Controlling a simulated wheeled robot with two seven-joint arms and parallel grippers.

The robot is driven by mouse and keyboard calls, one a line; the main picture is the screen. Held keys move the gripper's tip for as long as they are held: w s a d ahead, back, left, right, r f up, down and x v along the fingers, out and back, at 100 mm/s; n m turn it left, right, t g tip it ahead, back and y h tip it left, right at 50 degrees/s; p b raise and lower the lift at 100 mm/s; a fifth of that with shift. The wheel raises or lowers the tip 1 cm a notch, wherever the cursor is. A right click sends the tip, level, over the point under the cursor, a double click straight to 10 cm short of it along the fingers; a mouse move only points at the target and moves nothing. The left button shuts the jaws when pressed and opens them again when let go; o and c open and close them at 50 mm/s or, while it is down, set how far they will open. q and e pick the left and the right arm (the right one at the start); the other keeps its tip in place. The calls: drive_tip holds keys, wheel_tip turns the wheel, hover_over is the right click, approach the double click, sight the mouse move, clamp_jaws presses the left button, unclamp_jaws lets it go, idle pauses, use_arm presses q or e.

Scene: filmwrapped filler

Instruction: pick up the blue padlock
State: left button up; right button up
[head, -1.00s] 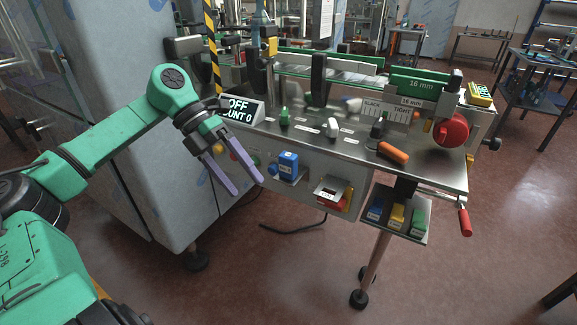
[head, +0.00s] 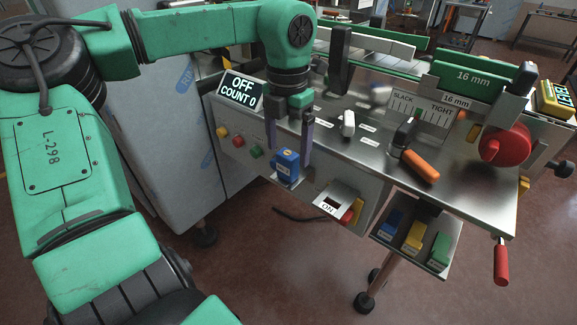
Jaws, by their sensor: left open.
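The blue padlock (head: 287,167) is a small blue block with a pale label. It sits on a small metal ledge on the machine's front panel, left of the ON switch plate. My left gripper (head: 288,153) points down over it, open, with one purple-grey finger at each side of the padlock in the picture. The fingertips reach about the padlock's upper part; I cannot tell whether they touch it. The gripper's palm hides what is just behind the padlock's top. My right gripper is not in view.
A red and green button (head: 255,151) sit left of the padlock, under the OFF display (head: 241,90). The switch plate (head: 330,202) is to the right. A low shelf (head: 412,262) holds blue, yellow and green blocks. An orange handle (head: 421,167) lies on the machine top.

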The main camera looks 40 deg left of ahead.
sight(288, 166)
use_arm(q)
wheel_tip(288, 166, down, 6)
drive_tip(key=shift+a+r, duration=0.1)
drive_tip(key=shift+r, duration=0.15)
drive_tip(key=shift+w+f, duration=0.1)
drive_tip(key=shift+f, duration=0.15)
drive_tip(key=shift+c, duration=0.3)
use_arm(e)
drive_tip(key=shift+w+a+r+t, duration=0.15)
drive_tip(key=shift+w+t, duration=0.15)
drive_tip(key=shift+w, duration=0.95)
use_arm(q)
clamp_jaws()
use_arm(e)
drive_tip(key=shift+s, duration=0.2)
